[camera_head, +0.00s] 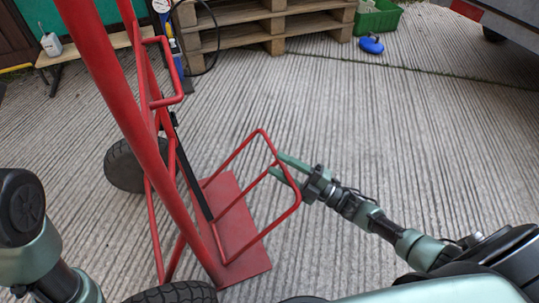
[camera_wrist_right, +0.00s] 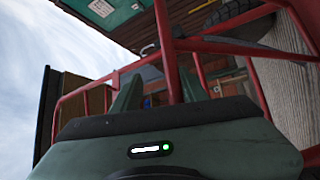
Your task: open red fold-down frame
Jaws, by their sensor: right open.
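The red fold-down frame (camera_head: 249,142) is a thin tube loop on the red hand truck (camera_head: 137,118). It stands out from the truck toward the right, over the flat red toe plate (camera_head: 252,253). My right gripper (camera_head: 278,165) is at the frame's outer bar, its two green fingers apart and reaching across the bar. In the right wrist view a red bar (camera_wrist_right: 165,50) runs between the open fingers (camera_wrist_right: 158,90); I cannot tell whether they touch it. My left arm shows at the lower left, but its gripper is out of view.
Wooden pallets (camera_head: 262,22) are stacked at the back, with a green crate (camera_head: 380,18) and a blue object (camera_head: 371,45) beside them. A wooden bench (camera_head: 85,47) stands at the back left.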

